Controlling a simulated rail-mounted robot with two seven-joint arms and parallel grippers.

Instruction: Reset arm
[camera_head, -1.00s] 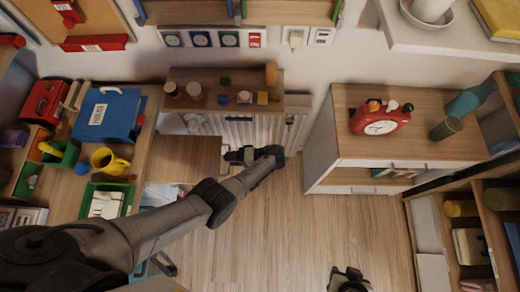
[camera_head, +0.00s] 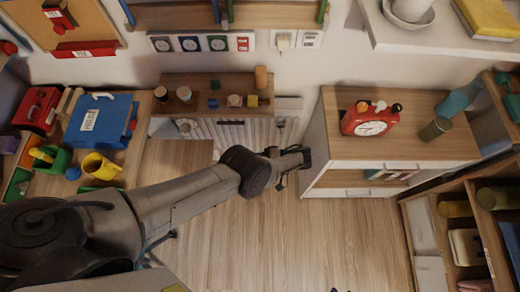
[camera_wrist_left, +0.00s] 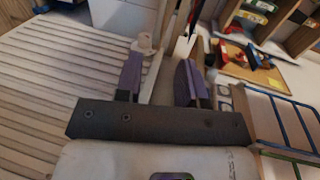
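My left arm reaches in from the left in the head view. Its gripper (camera_head: 300,160) is over the floor, beside the left side of the wooden cabinet with the red clock. In the left wrist view, the two purple-padded fingers of this gripper (camera_wrist_left: 160,82) stand apart with nothing held between them. At the bottom edge of the head view only small dark bits show, where my right gripper was; its fingers cannot be made out.
The cabinet (camera_head: 400,150) bears a red clock (camera_head: 369,120). A low shelf (camera_head: 215,87) with small blocks stands at the back wall. A desk at left holds a blue case (camera_head: 100,120) and yellow cup (camera_head: 101,165). Open shelving stands at right. The middle floor (camera_head: 280,235) is clear.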

